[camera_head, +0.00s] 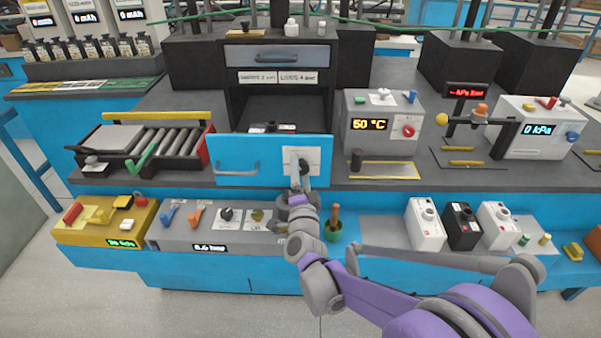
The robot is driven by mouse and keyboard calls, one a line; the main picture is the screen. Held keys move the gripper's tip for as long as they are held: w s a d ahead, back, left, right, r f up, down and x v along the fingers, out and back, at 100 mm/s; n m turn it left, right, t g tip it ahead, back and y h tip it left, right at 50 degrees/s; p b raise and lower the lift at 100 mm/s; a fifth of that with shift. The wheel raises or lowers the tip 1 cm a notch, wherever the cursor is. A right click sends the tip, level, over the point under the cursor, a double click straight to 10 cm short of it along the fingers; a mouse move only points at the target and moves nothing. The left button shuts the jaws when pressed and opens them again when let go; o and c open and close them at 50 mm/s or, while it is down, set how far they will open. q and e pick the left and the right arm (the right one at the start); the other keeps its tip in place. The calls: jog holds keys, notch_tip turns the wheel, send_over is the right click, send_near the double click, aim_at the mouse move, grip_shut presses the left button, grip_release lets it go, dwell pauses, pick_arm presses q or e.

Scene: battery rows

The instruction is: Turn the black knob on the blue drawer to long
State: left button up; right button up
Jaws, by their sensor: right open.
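The blue drawer (232,150) stands out from the dark cabinet at the middle of the bench. A white plate (314,158) is on the right part of its front. My right gripper (301,167) is at this plate, with the arm reaching up from the lower right. It is open. The dark shape at the plate blends with the gripper, so the black knob and its pointing direction cannot be made out, nor whether the fingers touch it. Above the drawer are two labels, a left one (258,77) and one reading LONG (305,77). My left gripper is out of view.
A grey box (384,142) showing 50 °C stands right of the drawer. A roller tray (150,140) is to its left. Below, a grey panel (215,240) with knobs and a green cup (331,232) sit close to my right arm.

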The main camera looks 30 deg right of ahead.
jog(key=v, duration=1)
jog(key=shift+s+a, duration=0.2)
jog(key=shift+s, duration=0.1)
jog(key=shift+f, duration=0.1)
